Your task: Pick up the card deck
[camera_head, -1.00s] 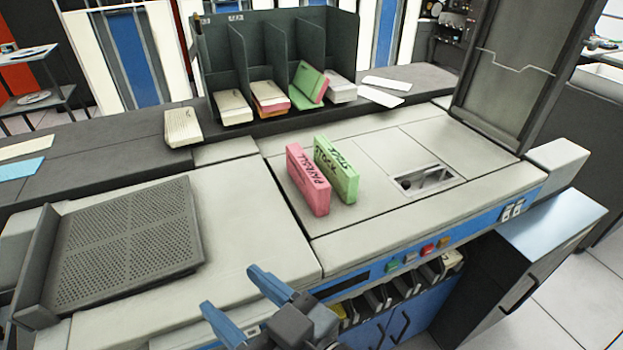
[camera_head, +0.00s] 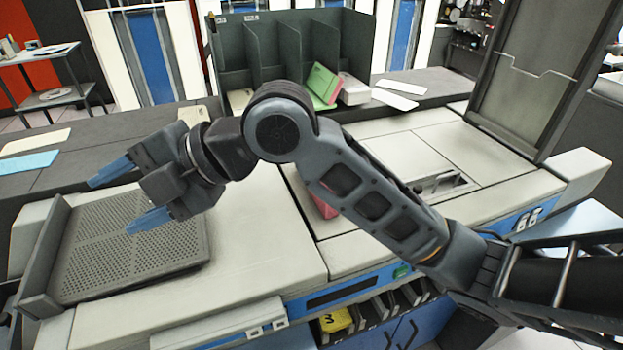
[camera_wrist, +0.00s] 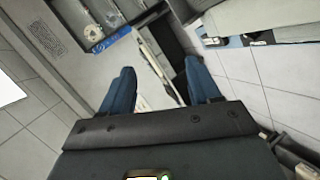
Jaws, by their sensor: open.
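A pink card deck (camera_head: 322,204) on the machine's light top is mostly hidden behind my arm in the head view; only a small part shows. The green deck seen beside it earlier is hidden by my arm. A green deck (camera_head: 321,83) leans in the right part of the dark sorting rack, next to a white deck (camera_head: 353,90). My gripper (camera_head: 119,202) is open and empty, with blue fingers spread above the perforated tray at the left. In the wrist view my gripper (camera_wrist: 155,88) shows both fingers apart, nothing between them, and no deck in sight.
The perforated dark tray (camera_head: 125,245) has a raised left wall. The dark rack (camera_head: 300,45) has upright dividers. Loose cards (camera_head: 396,100) lie right of it, and a blue card (camera_head: 28,163) lies far left. A tall panel (camera_head: 545,75) rises at the right.

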